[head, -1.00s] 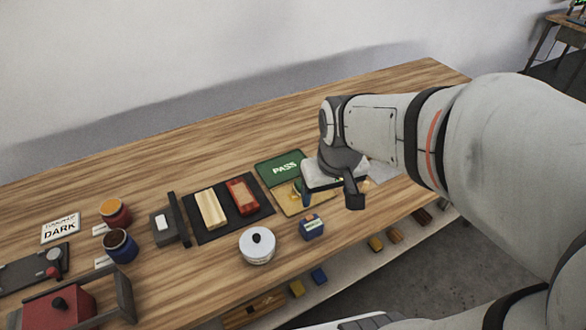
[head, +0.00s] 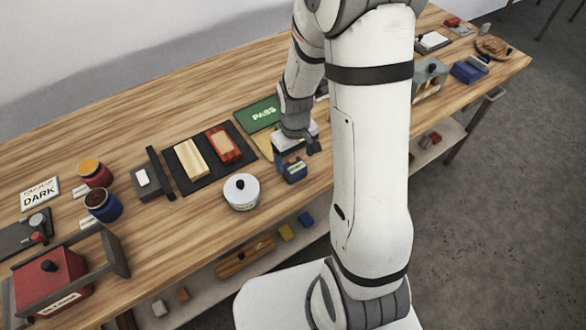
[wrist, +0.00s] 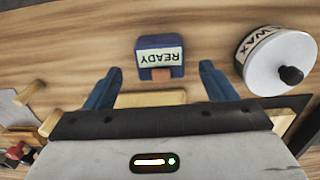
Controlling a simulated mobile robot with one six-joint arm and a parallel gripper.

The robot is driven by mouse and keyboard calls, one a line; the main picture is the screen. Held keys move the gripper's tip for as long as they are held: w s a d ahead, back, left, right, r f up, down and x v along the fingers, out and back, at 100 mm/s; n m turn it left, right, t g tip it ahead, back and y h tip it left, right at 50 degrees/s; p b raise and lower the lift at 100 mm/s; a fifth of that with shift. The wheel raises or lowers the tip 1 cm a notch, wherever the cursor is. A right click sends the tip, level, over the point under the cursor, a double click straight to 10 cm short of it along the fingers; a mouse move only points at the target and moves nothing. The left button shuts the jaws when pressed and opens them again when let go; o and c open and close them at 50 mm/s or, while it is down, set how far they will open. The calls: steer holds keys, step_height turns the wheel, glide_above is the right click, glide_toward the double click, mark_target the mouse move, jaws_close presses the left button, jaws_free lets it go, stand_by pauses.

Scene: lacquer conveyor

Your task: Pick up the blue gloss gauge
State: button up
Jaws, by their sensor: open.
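The blue gloss gauge (head: 294,173) is a small blue block with a pale label, near the table's front edge. In the wrist view the gauge (wrist: 158,43) sits ahead, its label reading READY upside down, with an orange-brown patch on its lower edge. My gripper (head: 296,157) is open just above and behind the gauge in the head view. In the wrist view my gripper (wrist: 159,70) has its two blue fingers spread, one to each side of the gauge, with gaps between. Nothing is held. Whether the fingertips are down at the gauge's height I cannot tell.
A round white WAX tin (head: 241,193) with a black knob stands left of the gauge. Behind are a dark mat (head: 181,187) with a cream block and a red block, and a green PASS card (head: 262,113). Bare wood lies between tin and gauge.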

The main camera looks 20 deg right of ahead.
mark_target(295, 165)
steer(key=shift+s+f+p, duration=0.1)
steer(key=shift+f+p, duration=0.35)
steer(key=shift+f, duration=1.85)
steer(key=c, duration=1.3)
steer(key=shift+o, duration=0.2)
steer(key=shift+r, duration=0.1)
